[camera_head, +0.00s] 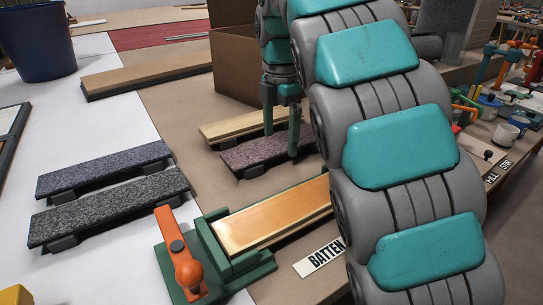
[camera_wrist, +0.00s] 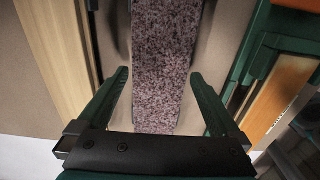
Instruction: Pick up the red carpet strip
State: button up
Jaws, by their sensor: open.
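The red carpet strip (camera_head: 250,155) is a dull mauve-red speckled strip, lying raised off the brown table in the head view. My gripper (camera_head: 281,142) points down over it with its fingers apart. In the wrist view the strip (camera_wrist: 164,50) runs lengthwise between the two open fingers of my gripper (camera_wrist: 160,76), with a gap on each side. Its far right part is hidden behind my arm in the head view.
A pale wooden strip (camera_head: 235,126) lies close behind the carpet strip. A green clamp fixture (camera_head: 205,255) with an orange handle holds a varnished batten (camera_head: 270,218) in front. Two grey speckled strips (camera_head: 105,168) lie left. A cardboard box (camera_head: 232,70) stands behind.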

jog(key=c, duration=1.1)
jog(key=shift+r, duration=0.1)
